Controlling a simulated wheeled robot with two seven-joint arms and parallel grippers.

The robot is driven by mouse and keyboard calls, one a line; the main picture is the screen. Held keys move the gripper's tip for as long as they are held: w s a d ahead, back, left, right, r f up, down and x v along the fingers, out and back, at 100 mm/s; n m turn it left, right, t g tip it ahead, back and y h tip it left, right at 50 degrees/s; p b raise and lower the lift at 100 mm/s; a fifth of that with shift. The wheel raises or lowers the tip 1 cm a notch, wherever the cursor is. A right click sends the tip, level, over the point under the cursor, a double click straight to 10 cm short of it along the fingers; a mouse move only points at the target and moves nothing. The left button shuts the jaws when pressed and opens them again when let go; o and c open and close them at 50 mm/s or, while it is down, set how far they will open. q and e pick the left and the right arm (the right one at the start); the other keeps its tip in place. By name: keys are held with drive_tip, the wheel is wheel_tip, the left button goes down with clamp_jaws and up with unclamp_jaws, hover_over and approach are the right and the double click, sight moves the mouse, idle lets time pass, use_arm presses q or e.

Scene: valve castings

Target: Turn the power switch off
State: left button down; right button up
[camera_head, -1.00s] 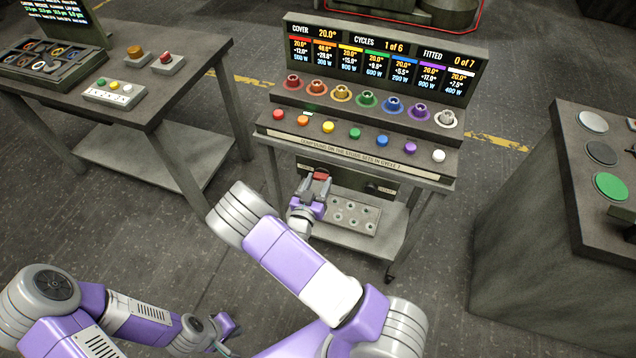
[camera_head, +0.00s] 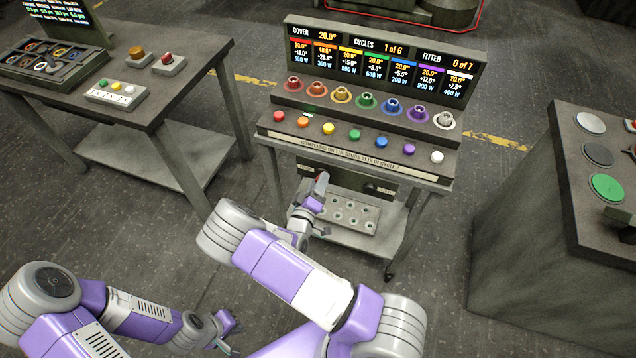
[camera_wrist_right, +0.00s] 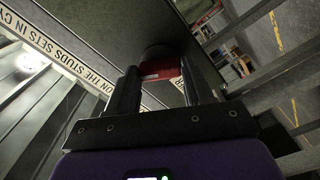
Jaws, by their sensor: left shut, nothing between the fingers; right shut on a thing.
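The power switch has a red handle (camera_head: 319,178) on the dark front panel under the stud console. My right gripper (camera_head: 314,190) is at that panel, shut on the red handle. In the right wrist view the handle (camera_wrist_right: 163,68) shows between the two dark fingers (camera_wrist_right: 158,88), close to the dark panel. The fingers hide part of the handle, and I cannot read any on or off mark. My left gripper (camera_head: 230,328) is shut and empty, low in the head view, well away from the console.
The console's colored buttons (camera_head: 354,135) and studs (camera_head: 367,102) are above the panel, under a lit display (camera_head: 380,62). A lower shelf holds a tray with holes (camera_head: 350,213). A table (camera_head: 190,62) stands left; a bench with round discs (camera_head: 598,154) stands right.

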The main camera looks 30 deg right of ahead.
drive_tip(key=n, duration=0.6)
drive_tip(key=shift+s+f, duration=0.1)
drive_tip(key=shift+n, duration=0.3)
idle(0.3)
drive_tip(key=o, duration=1)
drive_tip(key=shift+o, duration=0.2)
drive_tip(key=p+v, duration=0.1)
drive_tip(key=v, duration=0.6)
drive_tip(key=shift+s+a+p, duration=0.2)
drive_tip(key=shift+p, duration=0.15)
